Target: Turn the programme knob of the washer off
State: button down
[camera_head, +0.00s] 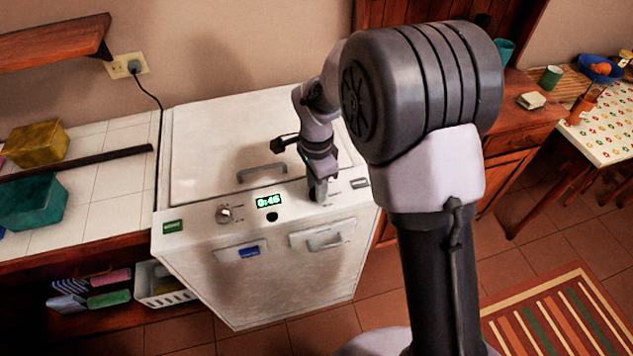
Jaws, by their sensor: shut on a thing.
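The white washer (270,275) stands in the middle of the head view, with its sloped control panel facing the front. My gripper (318,193) points down at the panel, right of the lit green display (268,201), which seems to read 0:46. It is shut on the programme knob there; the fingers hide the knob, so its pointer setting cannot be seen. Another round grey knob (224,213) sits left of the display, apart from my gripper. A dark round button (272,217) lies below the display.
The closed lid has a grey handle (262,172) behind the panel. A green switch (173,226) is at the panel's left end. A tiled counter (95,190) with a yellow box (36,143) and a teal box (34,203) adjoins the left. My arm covers the right side.

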jog(key=n+p, duration=0.1)
jog(key=n, duration=0.3)
jog(key=shift+r+n+p, duration=0.1)
jog(key=shift+n+p, duration=0.2)
jog(key=shift+p, duration=0.05)
jog(key=n+p, duration=0.1)
jog(key=n, duration=0.2)
jog(key=shift+n, duration=0.4)
jog(key=n+p, duration=0.2)
jog(key=n, duration=0.2)
jog(key=shift+n+p, duration=0.55)
jog(key=shift+n, duration=1.15)
jog(key=c, duration=1)
grip_release()
jog(key=shift+o, duration=0.2)
